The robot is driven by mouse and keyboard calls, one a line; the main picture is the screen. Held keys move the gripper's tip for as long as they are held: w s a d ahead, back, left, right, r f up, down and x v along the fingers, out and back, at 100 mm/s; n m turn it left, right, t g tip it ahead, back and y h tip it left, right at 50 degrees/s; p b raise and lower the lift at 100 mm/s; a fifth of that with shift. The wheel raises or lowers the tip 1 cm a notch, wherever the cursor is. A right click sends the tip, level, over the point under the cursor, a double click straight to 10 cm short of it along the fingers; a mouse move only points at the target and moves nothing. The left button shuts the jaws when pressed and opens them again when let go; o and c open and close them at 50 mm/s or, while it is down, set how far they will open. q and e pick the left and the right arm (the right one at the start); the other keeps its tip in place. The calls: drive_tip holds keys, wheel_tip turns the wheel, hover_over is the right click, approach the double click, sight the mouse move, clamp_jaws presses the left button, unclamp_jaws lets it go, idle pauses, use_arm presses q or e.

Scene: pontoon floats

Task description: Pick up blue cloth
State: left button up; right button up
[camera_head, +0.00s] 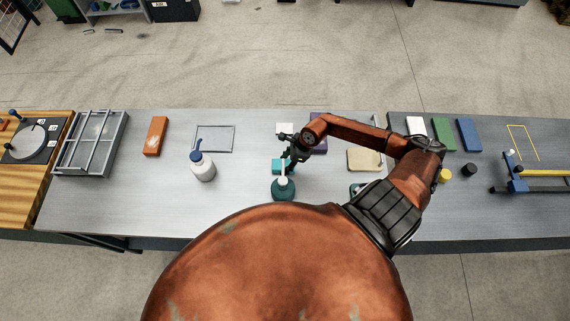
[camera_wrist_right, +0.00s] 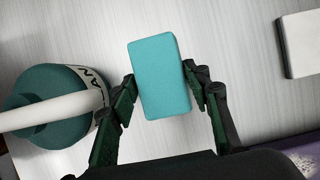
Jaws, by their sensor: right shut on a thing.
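The blue cloth (camera_wrist_right: 160,78) is a small teal, block-shaped piece. In the right wrist view it stands between the two fingers of my right gripper (camera_wrist_right: 160,82), with a finger against each long side. My right gripper is shut on it. In the head view the cloth (camera_head: 277,166) shows just left of my right gripper (camera_head: 288,158), over the grey table, partly hidden by it. I cannot tell whether it is clear of the table top. My left gripper is in neither view.
A teal bottle with a white nozzle (camera_head: 283,188) stands close to the cloth. Left are a white bottle with a blue top (camera_head: 202,168), an orange block (camera_head: 156,136) and a metal rack (camera_head: 92,145). A white block (camera_wrist_right: 300,45) and a blue block (camera_head: 469,134) lie right.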

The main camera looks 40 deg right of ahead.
sight(288, 159)
drive_tip(key=shift+r, duration=0.1)
drive_tip(key=shift+r+p, duration=0.2)
drive_tip(key=shift+p, duration=0.1)
drive_tip(key=shift+r, duration=0.3)
drive_tip(key=b+v, duration=0.1)
drive_tip(key=v, duration=0.1)
drive_tip(key=shift+s+d+r+b, duration=0.2)
drive_tip(key=shift+r+b, duration=0.15)
drive_tip(key=s+d, duration=0.3)
drive_tip(key=d, duration=0.1)
drive_tip(key=s+d+b, duration=0.1)
drive_tip(key=s+d, duration=0.3)
drive_tip(key=s+d+b, duration=0.1)
drive_tip(key=s+d, duration=0.2)
drive_tip(key=d, duration=0.1)
drive_tip(key=shift+s+d+r, duration=0.15)
drive_tip(key=shift+s+d, duration=0.2)
drive_tip(key=shift+d, duration=0.05)
